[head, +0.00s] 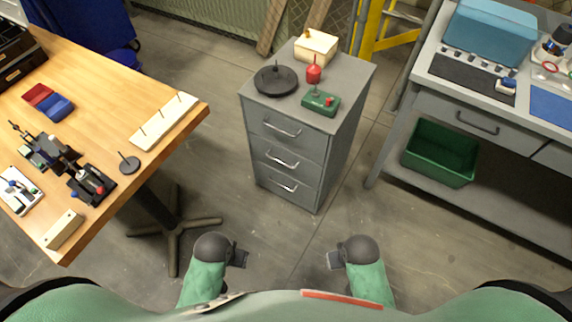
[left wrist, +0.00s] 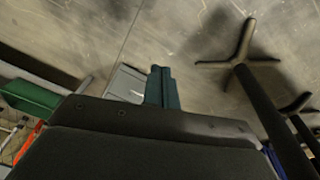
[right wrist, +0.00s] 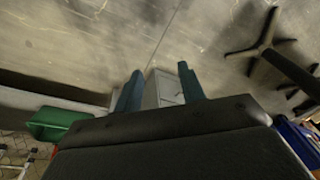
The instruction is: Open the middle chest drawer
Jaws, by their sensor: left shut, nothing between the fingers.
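The grey drawer chest (head: 336,128) stands on the floor in the middle of the head view. It has three drawers, all closed, each with a silver bar handle. The middle drawer (head: 277,161) has its handle (head: 281,164) between the top and bottom ones. Part of the chest shows in the left wrist view (left wrist: 126,82) and in the right wrist view (right wrist: 165,88). My left gripper (head: 241,258) is near my body, apart from the chest; its fingers (left wrist: 161,86) are together and empty. My right gripper (head: 334,260) is also apart from the chest; its fingers (right wrist: 160,86) are spread and empty.
On the chest are a black disc (head: 276,81), a red item (head: 314,74), a green box (head: 321,103) and a cream box (head: 316,46). A wooden table (head: 110,80) stands left; a grey workbench (head: 400,145) with a green bin (head: 440,152) right. Floor before the chest is clear.

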